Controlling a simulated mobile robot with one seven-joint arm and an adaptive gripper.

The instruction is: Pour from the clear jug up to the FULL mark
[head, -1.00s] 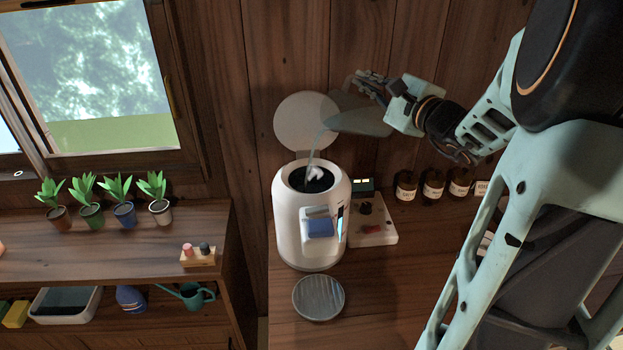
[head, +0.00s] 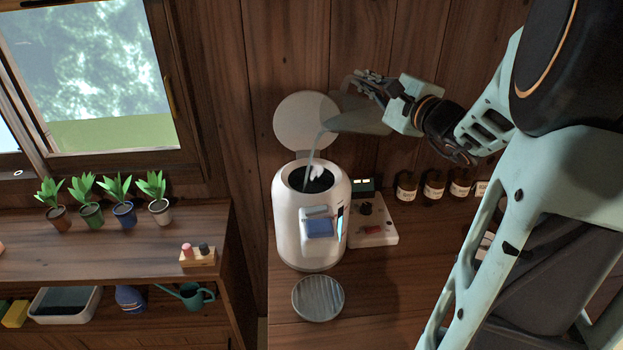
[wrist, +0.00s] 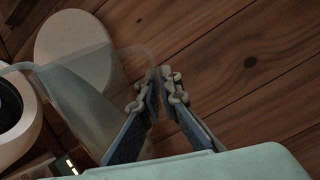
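The clear jug (head: 352,120) is tilted in the air with its spout to the left, and a thin stream (head: 309,168) falls from it. My gripper (head: 368,84) is shut on the jug's handle; the wrist view shows the fingers (wrist: 158,92) closed around it and the jug's see-through wall (wrist: 85,95). Below stands a white rounded machine (head: 310,230) with its round lid (head: 306,121) raised, and the stream enters its open top. A narrow pale-blue level window (head: 340,224) shows on its front right side. I cannot read a FULL mark.
A small control box (head: 373,232) with a dial stands right of the machine. Several brown bottles (head: 433,187) stand behind it. A round ribbed plate (head: 318,298) lies in front. Potted plants (head: 123,205) and a small block with pegs (head: 198,256) are on the left bench.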

